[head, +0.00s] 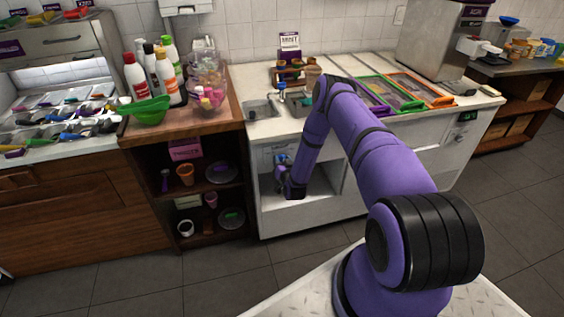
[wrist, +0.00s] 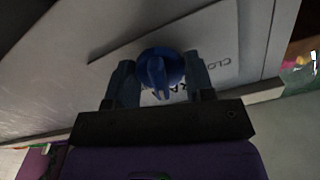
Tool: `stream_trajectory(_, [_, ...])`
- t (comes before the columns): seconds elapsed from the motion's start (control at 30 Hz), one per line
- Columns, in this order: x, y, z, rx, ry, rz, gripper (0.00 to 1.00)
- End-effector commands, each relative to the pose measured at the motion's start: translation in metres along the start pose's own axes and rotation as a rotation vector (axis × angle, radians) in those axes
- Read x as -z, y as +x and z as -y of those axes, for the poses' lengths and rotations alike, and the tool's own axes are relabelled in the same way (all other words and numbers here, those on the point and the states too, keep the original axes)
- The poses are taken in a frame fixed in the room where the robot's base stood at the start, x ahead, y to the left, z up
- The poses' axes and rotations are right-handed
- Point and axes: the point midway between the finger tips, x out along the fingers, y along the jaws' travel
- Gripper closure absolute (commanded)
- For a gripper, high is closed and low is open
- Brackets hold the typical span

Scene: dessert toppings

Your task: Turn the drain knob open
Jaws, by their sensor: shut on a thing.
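The drain knob (wrist: 160,72) is a blue round knob with a raised grip, on a pale panel in the wrist view. My gripper (wrist: 160,84) has one finger on each side of it and is shut on it. A white label (wrist: 215,45) with partly hidden lettering, "CLO" readable, sits behind the knob. In the head view my gripper (head: 283,176) reaches into the open bay under the sink counter (head: 330,190).
The white counter above holds a small sink (head: 260,108) and framed topping trays (head: 420,88). To the left, a wooden shelf unit (head: 215,150) holds cups and plates, with bottles (head: 165,72) and a green bowl (head: 147,110) on top. The tiled floor (head: 215,290) in front is clear.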

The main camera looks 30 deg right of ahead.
Motion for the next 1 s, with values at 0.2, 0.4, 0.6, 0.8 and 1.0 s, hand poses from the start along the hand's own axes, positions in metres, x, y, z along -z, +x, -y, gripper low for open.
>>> stream_trajectory(0.2, [-0.0011,-0.001,-0.0014,-0.003,0.197,0.003,0.75])
stream_trajectory(0.4, [-0.0013,-0.0012,-0.001,-0.003,0.346,0.003,0.75])
stream_trajectory(0.6, [-0.0012,-0.0011,-0.0003,-0.001,0.449,0.002,0.75])
stream_trajectory(0.8, [-0.0012,-0.0011,-0.0005,-0.002,0.505,0.003,0.75])
stream_trajectory(1.0, [-0.0012,-0.0011,-0.0006,-0.002,0.524,0.003,0.75])
